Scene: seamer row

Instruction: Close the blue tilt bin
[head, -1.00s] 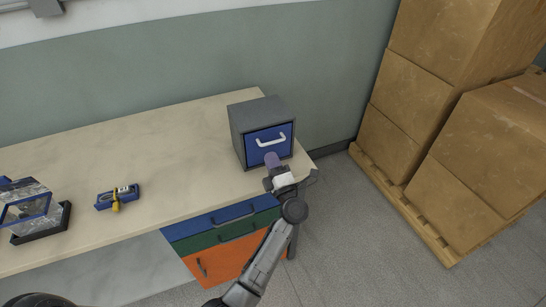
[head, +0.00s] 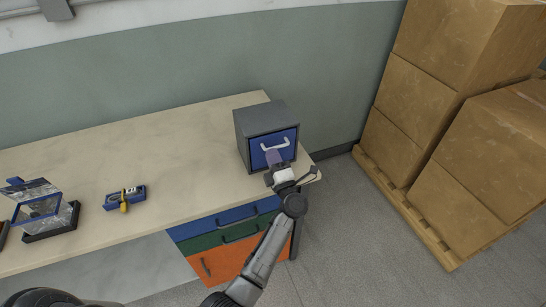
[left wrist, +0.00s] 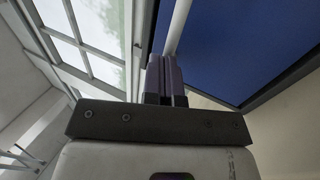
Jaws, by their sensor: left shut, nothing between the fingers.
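The blue tilt bin (head: 285,142) is the blue front with a pale handle (head: 275,145) in a grey cabinet on the bench's right end. The front looks nearly flush with the cabinet; I cannot tell whether a small gap is left. My left gripper (head: 272,157) is shut and empty, its fingertips at the lower part of the front, just below the handle. In the left wrist view its fingers (left wrist: 165,80) point toward the blue front (left wrist: 245,45), close to the handle (left wrist: 178,25). Contact cannot be told. My right gripper is not in view.
The bench (head: 130,165) has blue, green and orange drawers (head: 225,262) below. A blue and yellow device (head: 125,198) and a clear case with a raised lid (head: 45,213) lie to the left. Cardboard boxes (head: 480,150) stand on a pallet (head: 415,215) at right.

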